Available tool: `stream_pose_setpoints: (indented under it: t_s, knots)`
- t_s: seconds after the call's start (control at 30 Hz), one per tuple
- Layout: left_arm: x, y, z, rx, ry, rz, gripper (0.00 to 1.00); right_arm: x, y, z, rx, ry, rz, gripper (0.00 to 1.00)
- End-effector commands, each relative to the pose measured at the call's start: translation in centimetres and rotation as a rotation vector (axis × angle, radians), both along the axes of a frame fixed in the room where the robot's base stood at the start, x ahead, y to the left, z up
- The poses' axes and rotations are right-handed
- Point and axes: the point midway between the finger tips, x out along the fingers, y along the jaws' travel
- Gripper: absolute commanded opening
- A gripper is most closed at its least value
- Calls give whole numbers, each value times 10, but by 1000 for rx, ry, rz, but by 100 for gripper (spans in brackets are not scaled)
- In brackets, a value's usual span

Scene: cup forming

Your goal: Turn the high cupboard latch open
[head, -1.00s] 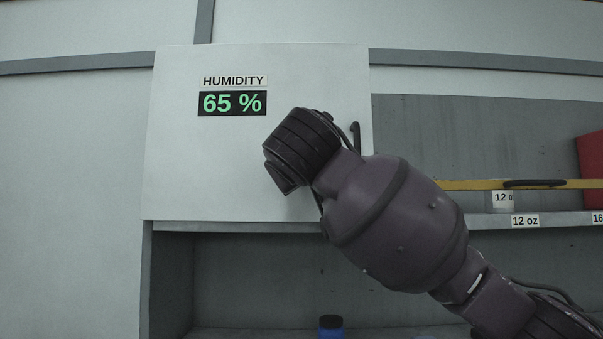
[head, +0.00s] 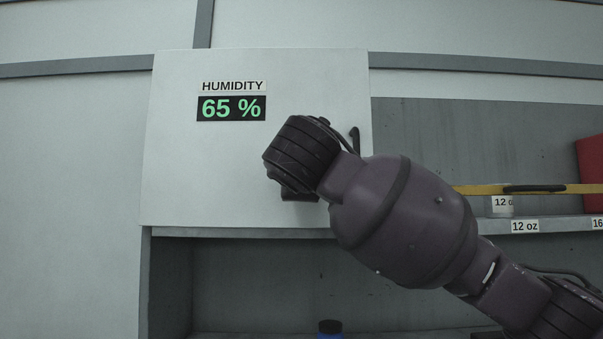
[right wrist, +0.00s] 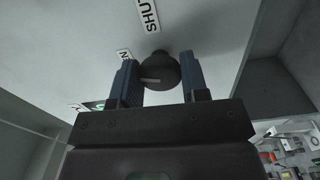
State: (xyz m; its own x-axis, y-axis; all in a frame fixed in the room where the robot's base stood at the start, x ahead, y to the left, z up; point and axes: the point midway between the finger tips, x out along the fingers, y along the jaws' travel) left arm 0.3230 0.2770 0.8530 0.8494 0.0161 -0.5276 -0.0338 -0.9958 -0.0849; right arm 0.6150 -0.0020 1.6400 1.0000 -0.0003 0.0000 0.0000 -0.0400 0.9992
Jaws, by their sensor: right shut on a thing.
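The cupboard door (head: 180,180) is a pale panel with a humidity display (head: 231,108) reading 65 %. In the right wrist view the latch (right wrist: 160,72) is a dark round knob with a short white mark. It sits between the two blue fingers of my right gripper (right wrist: 158,84), which is shut on it. A SHUT label (right wrist: 147,14) lies above the knob, and a partly hidden label ending in N (right wrist: 124,54) is to its left. In the head view my right arm hides the knob and fingers. My left gripper is not in view.
Right of the door is an open shelf (head: 565,224) with a yellow bar (head: 475,189), oz labels and a red object (head: 591,165). Below the door is an open bay with a blue, dark-topped item (head: 330,329). The wall left of the door is clear.

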Motion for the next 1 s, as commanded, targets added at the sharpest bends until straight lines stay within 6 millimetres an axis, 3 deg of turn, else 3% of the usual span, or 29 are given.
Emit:
stream_pose_setpoints:
  t_s: [0.4, 1.0]
  knots:
    - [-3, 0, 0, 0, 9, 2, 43, 0, 0, 0, -255, 0, 1, 17]
    - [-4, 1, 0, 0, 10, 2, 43, 0, 1, 0, -320, 1, 1, 17]
